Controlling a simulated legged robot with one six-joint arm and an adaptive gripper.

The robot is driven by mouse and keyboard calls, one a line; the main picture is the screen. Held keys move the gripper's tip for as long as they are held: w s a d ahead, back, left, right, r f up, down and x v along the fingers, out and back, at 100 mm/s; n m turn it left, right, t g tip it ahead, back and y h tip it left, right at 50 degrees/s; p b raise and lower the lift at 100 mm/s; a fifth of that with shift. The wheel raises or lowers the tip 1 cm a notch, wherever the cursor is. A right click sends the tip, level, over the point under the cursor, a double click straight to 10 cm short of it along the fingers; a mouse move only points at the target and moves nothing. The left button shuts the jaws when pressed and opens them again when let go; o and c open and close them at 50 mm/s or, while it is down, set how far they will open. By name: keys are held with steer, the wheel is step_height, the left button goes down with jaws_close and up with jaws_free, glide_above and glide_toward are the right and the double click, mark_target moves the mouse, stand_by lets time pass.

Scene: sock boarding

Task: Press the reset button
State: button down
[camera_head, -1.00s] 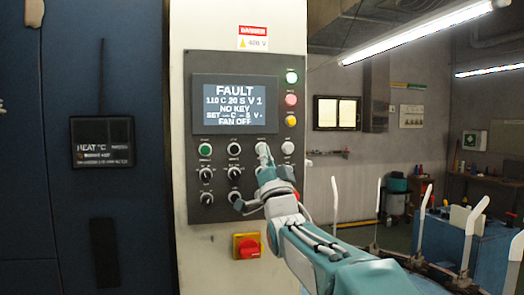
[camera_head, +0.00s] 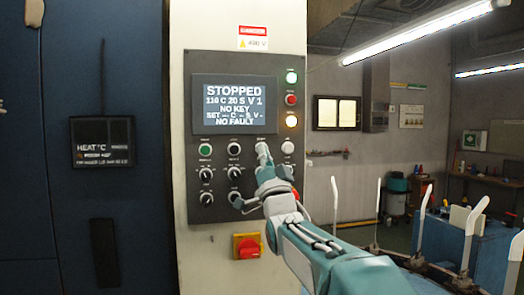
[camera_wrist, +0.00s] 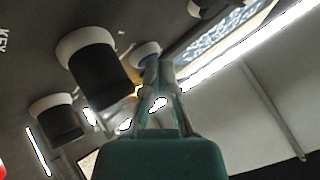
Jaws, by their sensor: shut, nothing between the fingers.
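The grey control panel (camera_head: 222,215) carries a screen (camera_head: 234,104) reading "STOPPED" and "NO FAULT". My gripper (camera_head: 263,149) is shut and empty, its fingertips at the third place in the panel's upper control row. In the wrist view a blue button with a pale ring (camera_wrist: 146,48) sits right at the tips of my gripper (camera_wrist: 155,66). They look touching or nearly so; I cannot tell which. Its label is not readable.
More black knobs (camera_head: 206,174) sit below. A red emergency switch (camera_head: 247,246) is under the panel. Stack lamps (camera_head: 291,99) are at the right edge.

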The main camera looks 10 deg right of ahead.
steer(key=shift+s, duration=0.85)
steer(key=s, duration=0.5)
stand_by(0.3)
stand_by(0.4)
